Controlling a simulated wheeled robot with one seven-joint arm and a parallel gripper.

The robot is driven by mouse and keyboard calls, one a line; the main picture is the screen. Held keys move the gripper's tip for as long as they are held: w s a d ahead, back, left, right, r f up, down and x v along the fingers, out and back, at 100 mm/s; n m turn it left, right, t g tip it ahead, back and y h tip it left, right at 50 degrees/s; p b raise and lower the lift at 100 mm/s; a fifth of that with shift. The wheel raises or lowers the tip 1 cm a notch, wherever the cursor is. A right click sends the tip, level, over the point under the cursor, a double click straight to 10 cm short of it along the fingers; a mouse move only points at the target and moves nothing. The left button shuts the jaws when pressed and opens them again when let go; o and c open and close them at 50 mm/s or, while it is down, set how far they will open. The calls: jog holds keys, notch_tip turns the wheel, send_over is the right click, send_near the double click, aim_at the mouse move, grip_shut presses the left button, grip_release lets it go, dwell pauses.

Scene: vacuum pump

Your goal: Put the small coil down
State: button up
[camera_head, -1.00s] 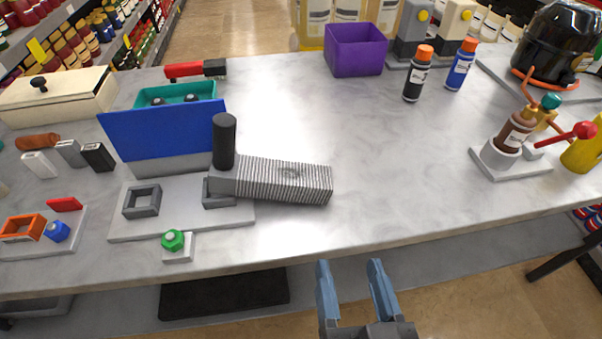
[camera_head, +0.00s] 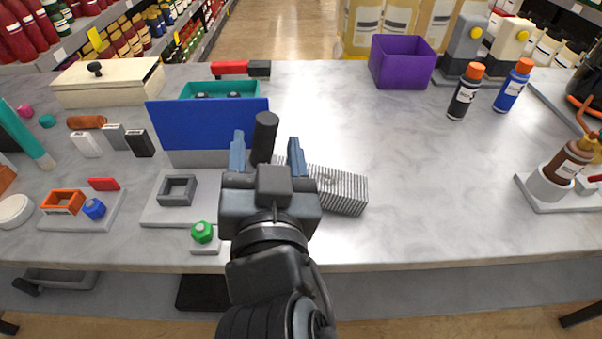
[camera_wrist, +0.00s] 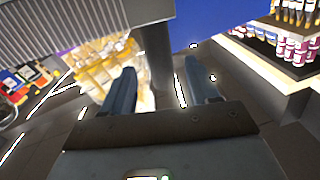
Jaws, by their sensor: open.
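My gripper (camera_head: 267,150) is open above the front part of the table. Its two blue fingers point away, one on each side of a black upright cylinder (camera_head: 265,135) in the head view. In the wrist view a dark post (camera_wrist: 160,65) shows between the spread fingers; I cannot tell whether they touch it. A grey ribbed block (camera_head: 340,188), coil-like, lies to the right of the gripper, its left end hidden by my gripper. Its ribs also show in the wrist view (camera_wrist: 55,25). I cannot tell for certain which piece is the small coil.
A grey base plate (camera_head: 160,212) with a square socket (camera_head: 178,190) lies left of my gripper. A blue panel (camera_head: 205,125) stands behind it, with a teal tray (camera_head: 222,88) beyond. A green button (camera_head: 203,232) is near the front edge. The table's right middle is clear.

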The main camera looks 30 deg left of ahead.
aim_at(265, 143)
jog(key=shift+x, duration=1.85)
jog(key=shift+c, duration=0.4)
jog(key=shift+s, duration=0.1)
grip_shut()
